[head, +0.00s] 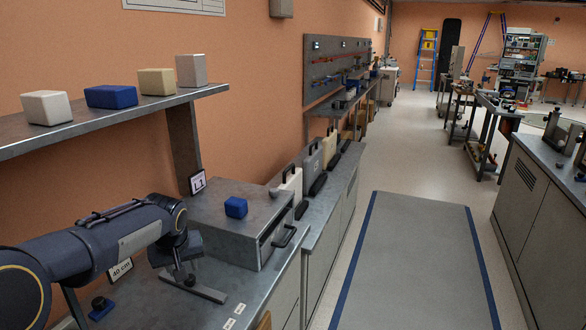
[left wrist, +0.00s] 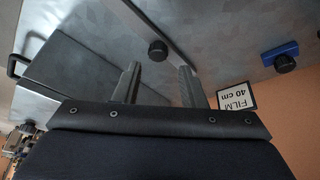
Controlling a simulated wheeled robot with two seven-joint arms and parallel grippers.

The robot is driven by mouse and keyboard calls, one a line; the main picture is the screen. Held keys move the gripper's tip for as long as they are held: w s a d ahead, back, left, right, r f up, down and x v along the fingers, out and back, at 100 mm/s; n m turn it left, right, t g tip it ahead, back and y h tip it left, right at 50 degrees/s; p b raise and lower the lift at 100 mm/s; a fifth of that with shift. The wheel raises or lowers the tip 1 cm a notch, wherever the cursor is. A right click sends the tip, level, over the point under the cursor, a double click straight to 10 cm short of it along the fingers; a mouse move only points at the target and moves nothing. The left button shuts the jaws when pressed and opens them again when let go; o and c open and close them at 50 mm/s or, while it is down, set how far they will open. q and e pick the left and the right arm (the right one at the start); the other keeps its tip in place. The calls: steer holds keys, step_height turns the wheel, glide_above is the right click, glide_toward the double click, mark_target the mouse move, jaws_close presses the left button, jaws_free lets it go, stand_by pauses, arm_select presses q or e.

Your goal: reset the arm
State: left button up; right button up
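My left arm reaches in from the left in the head view, over the grey bench. My left gripper (head: 180,264) points down above a flat grey bar (head: 208,293) with a black knob (head: 190,280). In the left wrist view the two fingers (left wrist: 158,87) stand apart with nothing held between them. The black knob (left wrist: 157,50) shows just beyond the fingertips, apparently clear of them. Whether either finger touches the bar cannot be told. My right gripper is in neither view.
A blue block with a black knob (head: 101,307) lies on the bench beside a "40 cm" sign (head: 120,270). A grey metal box (head: 225,205) with a blue block (head: 236,207) on top stands behind the gripper. A shelf (head: 110,118) with several blocks hangs above. The floor aisle is clear.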

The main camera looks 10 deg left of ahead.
arm_select(q)
steer(key=s+d+r+m+t+h+p, duration=0.15)
steer(key=s+r, duration=0.25)
steer(key=s, duration=0.5)
steer(key=s+d+r+g+h+p, duration=0.1)
steer(key=s+d+r+h+p, duration=0.2)
steer(key=s, duration=0.6)
steer(key=s+d+m, duration=0.1)
steer(key=s+d, duration=0.2)
steer(key=s, duration=0.3)
steer(key=s+d+f+m+t+p, duration=0.1)
steer(key=s+d, duration=0.3)
steer(key=s, duration=0.3)
steer(key=shift+h, duration=0.45)
steer(key=shift+f+m, duration=0.1)
steer(key=shift+m, duration=0.15)
